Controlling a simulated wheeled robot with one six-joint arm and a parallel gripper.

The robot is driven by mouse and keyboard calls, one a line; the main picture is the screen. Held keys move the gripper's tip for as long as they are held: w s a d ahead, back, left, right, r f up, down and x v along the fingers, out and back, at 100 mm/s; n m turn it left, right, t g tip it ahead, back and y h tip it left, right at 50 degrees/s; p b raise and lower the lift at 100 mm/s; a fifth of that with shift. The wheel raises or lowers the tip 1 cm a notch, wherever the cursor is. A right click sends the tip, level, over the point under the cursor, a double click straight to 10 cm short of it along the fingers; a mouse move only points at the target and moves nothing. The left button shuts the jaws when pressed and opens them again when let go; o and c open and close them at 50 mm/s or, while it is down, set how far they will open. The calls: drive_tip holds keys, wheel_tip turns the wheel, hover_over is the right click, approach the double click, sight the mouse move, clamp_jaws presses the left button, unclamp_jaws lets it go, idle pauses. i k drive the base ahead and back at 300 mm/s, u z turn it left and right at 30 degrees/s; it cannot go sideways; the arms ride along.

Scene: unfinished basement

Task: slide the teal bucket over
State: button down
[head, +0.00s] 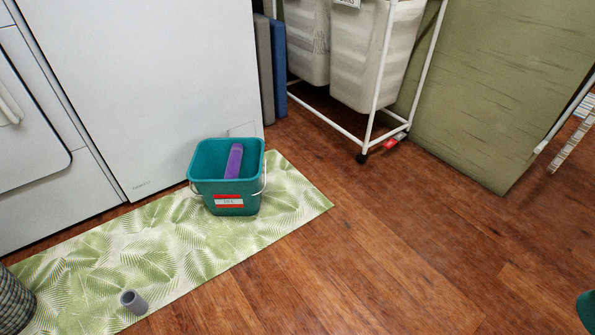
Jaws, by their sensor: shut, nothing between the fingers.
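The teal bucket (228,192) stands upright on the patterned mat (178,259), in front of the white appliance. It has a wire handle hanging down and a red and white label on its front. A purple object (234,161) stands tilted inside it, its lower part hidden by the bucket wall. My gripper is not in view.
White appliances (150,80) stand behind the mat. A wheeled laundry rack (368,135) and a green panel (490,80) stand at the back. A grey cylinder (133,301) and part of a basket (14,301) are lower left. A cut-off teal thing (586,311) shows lower right. The wooden floor (390,240) is mostly clear.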

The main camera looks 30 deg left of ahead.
sight(207, 166)
drive_tip(key=z, duration=0.05)
drive_tip(key=i, duration=1.25)
drive_tip(key=u, duration=0.3)
drive_tip(key=i, duration=1.05)
drive_tip(key=u, duration=1.15)
drive_tip(key=i, duration=0.8)
drive_tip(key=u, duration=1.1)
drive_tip(key=i, duration=0.35)
drive_tip(key=u, duration=0.3)
